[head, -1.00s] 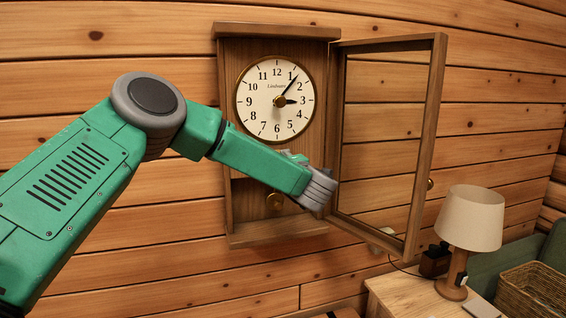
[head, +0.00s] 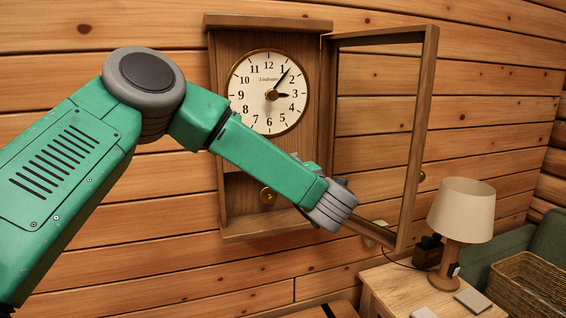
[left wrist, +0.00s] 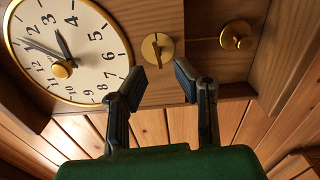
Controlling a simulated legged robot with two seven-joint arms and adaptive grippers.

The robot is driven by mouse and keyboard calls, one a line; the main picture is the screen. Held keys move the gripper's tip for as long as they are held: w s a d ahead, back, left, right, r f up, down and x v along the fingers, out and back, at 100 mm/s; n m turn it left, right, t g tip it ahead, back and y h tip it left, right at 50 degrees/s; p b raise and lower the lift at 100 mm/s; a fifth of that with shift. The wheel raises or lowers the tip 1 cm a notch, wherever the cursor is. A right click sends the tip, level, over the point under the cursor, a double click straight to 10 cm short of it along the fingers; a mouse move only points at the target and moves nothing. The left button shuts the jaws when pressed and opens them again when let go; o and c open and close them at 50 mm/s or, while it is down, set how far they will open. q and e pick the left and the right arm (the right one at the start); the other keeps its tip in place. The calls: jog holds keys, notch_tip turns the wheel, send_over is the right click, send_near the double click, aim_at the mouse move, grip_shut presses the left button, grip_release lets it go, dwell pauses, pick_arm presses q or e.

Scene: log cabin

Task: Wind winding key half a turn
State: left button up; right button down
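The wooden wall clock (head: 215,120) hangs with its glass door (head: 420,150) swung open to the right. Its white dial (head: 258,105) shows in the head view and, turned, in the left wrist view (left wrist: 90,60). In the left wrist view a round brass winding key (left wrist: 157,48) with a raised bar sits on the wooden case below the dial. My left gripper (left wrist: 158,76) is open and empty, its two fingers apart, with the key showing beyond and between the tips. My right gripper is not in view.
A brass pendulum bob (head: 268,196) hangs in the lower case; it also shows in the left wrist view (left wrist: 236,36). At lower right, a lamp (head: 463,212) stands on a small wooden table (head: 385,290), with a wicker basket (head: 530,285) beside it. The open door stands close to my wrist.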

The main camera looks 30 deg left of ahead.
pick_arm(q)
jog(key=v, duration=0.2)
jog(key=shift+s+d, duration=0.1)
jog(key=shift+d, duration=0.2)
jog(key=shift+a+f, duration=0.1)
jog(key=shift+a, duration=0.05)
jog(key=s+d+f+m+h+b, duration=0.1)
jog(key=s+d+f+m+h, duration=0.25)
jog(key=f+m, duration=0.45)
jog(key=s+d+f+m+h+b, duration=0.1)
jog(key=s+d+f+m+h, duration=0.25)
jog(key=f, duration=0.85)
jog(key=s+d+f+m+h, duration=0.35)
jog(key=f+m, duration=0.35)
jog(key=f, duration=0.3)
jog(key=s+a+f+m+g+h+b, duration=0.1)
jog(key=s+f+m+g+h+b, duration=0.3)
jog(key=s+f, duration=0.9)
jog(key=s+a+f+m+g, duration=0.1)
jog(key=s+m+g, duration=0.1)
jog(key=s, duration=0.4)
jog(key=s+a+f+m+g+p, duration=0.1)
jog(key=s+a+m+g, duration=0.1)
jog(key=s, duration=0.5)
jog(key=s+a+f+m+g, duration=0.1)
jog(key=s+m+g, duration=0.2)
jog(key=s, duration=0.3)
jog(key=shift+a+f+y+p, duration=0.3)
jog(key=shift+f+y, duration=0.05)
jog(key=shift+y, duration=0.1)
